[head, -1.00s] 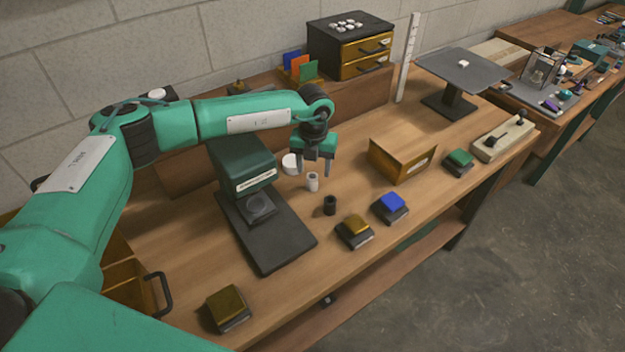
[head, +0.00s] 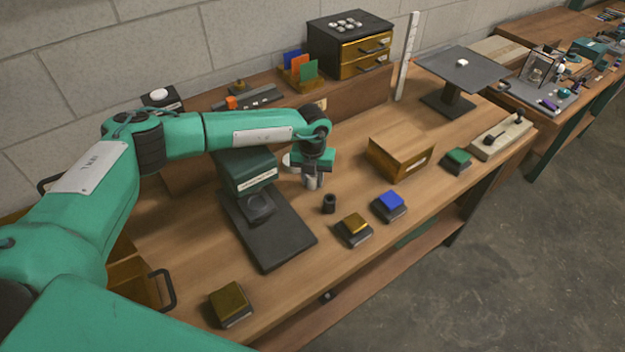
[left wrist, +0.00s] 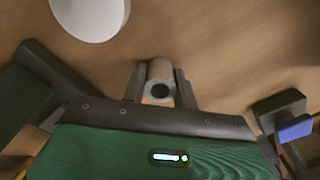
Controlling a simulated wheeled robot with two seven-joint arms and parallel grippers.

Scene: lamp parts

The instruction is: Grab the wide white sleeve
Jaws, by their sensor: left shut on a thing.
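The white sleeve (head: 312,182) is a short hollow tube standing on the bench in front of the dark green press. In the left wrist view the sleeve (left wrist: 160,76) shows its round dark bore between the two fingers. My left gripper (head: 313,177) points down over it and is shut on it, one finger on each side. The gripper hides the sleeve's upper part in the head view. My right gripper is not in view.
A larger round white piece (left wrist: 91,14) lies close beside the sleeve. A black sleeve (head: 329,203) stands to the front right. The green press (head: 246,170) is just left of my gripper; a wooden box (head: 400,157) and coloured-top blocks stand to the right.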

